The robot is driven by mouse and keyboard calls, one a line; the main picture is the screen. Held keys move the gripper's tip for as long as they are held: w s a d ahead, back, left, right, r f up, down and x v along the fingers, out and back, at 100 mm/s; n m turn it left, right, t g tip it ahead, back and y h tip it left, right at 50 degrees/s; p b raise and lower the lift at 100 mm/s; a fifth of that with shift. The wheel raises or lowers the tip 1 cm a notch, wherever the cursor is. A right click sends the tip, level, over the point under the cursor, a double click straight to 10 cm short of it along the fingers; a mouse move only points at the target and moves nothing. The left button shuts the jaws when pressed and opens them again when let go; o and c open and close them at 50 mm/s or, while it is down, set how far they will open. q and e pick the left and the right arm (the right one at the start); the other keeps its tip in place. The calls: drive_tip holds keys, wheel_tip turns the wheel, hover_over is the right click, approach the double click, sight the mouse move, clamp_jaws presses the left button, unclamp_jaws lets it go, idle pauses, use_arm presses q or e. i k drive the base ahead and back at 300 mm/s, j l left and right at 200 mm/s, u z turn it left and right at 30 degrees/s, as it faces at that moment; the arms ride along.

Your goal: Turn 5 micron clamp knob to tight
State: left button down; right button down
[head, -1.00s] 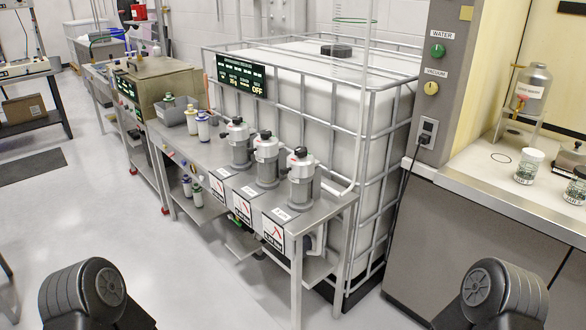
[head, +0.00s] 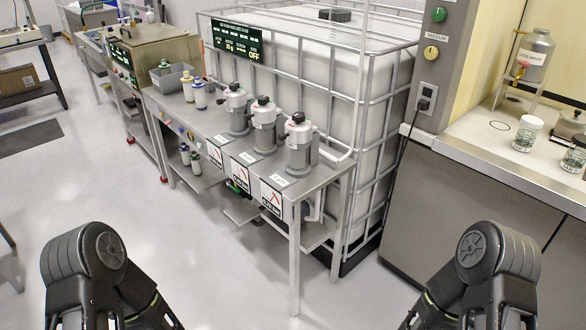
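Several filter housings stand in a row on a metal bench: a left one (head: 236,108), a middle one (head: 264,124) and a right one (head: 299,142). Each is a grey cylinder with a dark knob on top. White labels lie on the bench in front of them, too small to read, so I cannot tell which is the 5 micron one or how tight its clamp is. My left arm is at the lower left and my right arm at the lower right, both far from the housings. Neither gripper's fingers show in the picture.
A caged white tank (head: 310,75) stands behind the bench (head: 325,176), with a display (head: 237,42) reading OFF. Small bottles (head: 200,95) and a grey bin (head: 170,77) are at the bench's left. A counter (head: 480,165) is at the right. The floor in front is clear.

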sight(298, 116)
drive_tip(key=i+z, duration=0.35)
drive_tip(key=i+j+z, duration=0.5)
drive_tip(key=i+z, duration=0.15)
drive_tip(key=i, duration=0.1)
